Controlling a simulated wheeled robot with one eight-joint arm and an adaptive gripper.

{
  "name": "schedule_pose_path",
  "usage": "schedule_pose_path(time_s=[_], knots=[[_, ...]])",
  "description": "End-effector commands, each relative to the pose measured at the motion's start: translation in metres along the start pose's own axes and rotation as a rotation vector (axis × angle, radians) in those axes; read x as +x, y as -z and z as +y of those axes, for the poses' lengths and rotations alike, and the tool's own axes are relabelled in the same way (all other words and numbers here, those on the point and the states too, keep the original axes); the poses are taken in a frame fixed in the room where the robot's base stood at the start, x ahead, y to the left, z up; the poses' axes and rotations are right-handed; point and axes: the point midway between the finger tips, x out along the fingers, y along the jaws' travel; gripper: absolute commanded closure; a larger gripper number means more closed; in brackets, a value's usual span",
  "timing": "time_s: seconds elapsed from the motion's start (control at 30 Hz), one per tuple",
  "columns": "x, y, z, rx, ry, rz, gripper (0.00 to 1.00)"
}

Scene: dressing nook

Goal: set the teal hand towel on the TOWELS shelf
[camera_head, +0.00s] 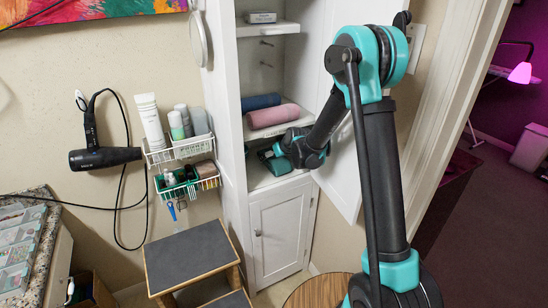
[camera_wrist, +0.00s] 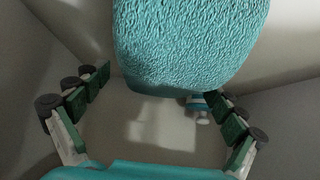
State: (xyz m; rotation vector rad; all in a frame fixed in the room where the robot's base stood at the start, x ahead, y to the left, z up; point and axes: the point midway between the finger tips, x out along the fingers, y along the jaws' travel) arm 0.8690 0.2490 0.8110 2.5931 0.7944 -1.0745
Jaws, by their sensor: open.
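The teal hand towel (camera_wrist: 190,40) fills the top middle of the wrist view, a rough-textured roll or bundle. My gripper (camera_wrist: 158,86) is open, with one green-padded finger to the left of the towel and one to the right; neither clearly presses on it. In the head view my gripper (camera_head: 270,155) reaches into the cabinet's lower open compartment, and my arm hides most of the towel there. A blue towel roll (camera_head: 261,102) and a pink towel roll (camera_head: 273,116) lie on the shelf above (camera_head: 262,134). I cannot read a shelf label.
The cabinet's side wall (camera_head: 226,100) and open door (camera_head: 345,165) stand close on both sides of my gripper. A small box (camera_head: 262,17) is on the top shelf. A wire rack (camera_head: 182,150) with bottles hangs left, above a step stool (camera_head: 188,258).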

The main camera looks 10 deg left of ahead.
Motion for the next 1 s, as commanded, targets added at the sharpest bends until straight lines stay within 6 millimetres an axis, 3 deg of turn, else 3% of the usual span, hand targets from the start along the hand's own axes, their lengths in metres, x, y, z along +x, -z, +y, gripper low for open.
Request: schedule_pose_path(time_s=[0.33, 0.7, 1.0], knots=[[-0.052, -0.003, 0.001, 0.001, -0.001, -0.001, 0.04], [-0.108, -0.062, 0.0, 0.001, -0.001, -0.001, 0.04], [-0.13, -0.084, 0.0, 0.0, -0.001, 0.0, 0.04]])
